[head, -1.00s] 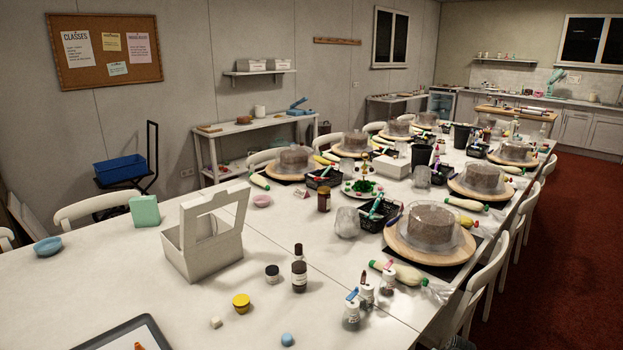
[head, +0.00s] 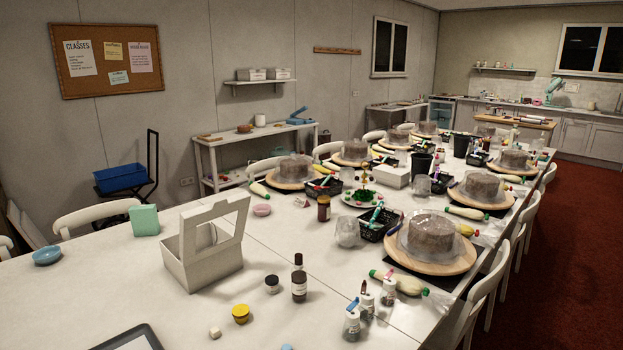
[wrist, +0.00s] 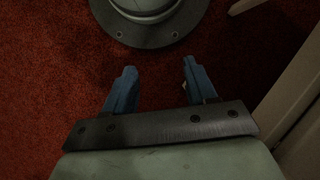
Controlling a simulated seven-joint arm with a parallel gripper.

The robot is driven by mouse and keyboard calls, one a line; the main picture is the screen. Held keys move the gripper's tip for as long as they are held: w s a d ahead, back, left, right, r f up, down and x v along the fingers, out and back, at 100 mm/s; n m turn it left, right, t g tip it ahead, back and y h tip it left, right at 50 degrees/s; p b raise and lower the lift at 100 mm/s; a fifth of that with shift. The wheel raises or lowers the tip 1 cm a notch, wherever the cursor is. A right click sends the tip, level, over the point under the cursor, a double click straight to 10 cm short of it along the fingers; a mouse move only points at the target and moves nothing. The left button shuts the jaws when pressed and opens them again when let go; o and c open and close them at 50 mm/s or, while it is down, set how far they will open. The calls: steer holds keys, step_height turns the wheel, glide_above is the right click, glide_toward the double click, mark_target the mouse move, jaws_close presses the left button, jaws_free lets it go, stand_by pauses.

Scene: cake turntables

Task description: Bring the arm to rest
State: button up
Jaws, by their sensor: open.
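My gripper (wrist: 157,82) shows only in the wrist view. Its two blue fingers stand apart with nothing between them. It hangs over the dark red carpet (wrist: 50,70), and no part of the arm shows in the head view. A dark grey round base with bolts, which looks like my own, lies just beyond the fingertips at the top of the wrist view.
A long white table (head: 120,290) fills the head view's middle, holding an open white box (head: 202,262), bottles and several cakes on wooden turntables (head: 430,262). White chairs (head: 475,305) line its right side. Pale upright parts (wrist: 295,100) stand right of my gripper. Red carpet (head: 580,230) is clear at right.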

steer(key=shift+n+g+h, duration=0.3)
steer(key=shift+n+g, duration=0.1)
steer(key=shift+g, duration=0.2)
steer(key=s, duration=0.5)
steer(key=shift+s+a+f, duration=0.25)
steer(key=shift+a, duration=0.1)
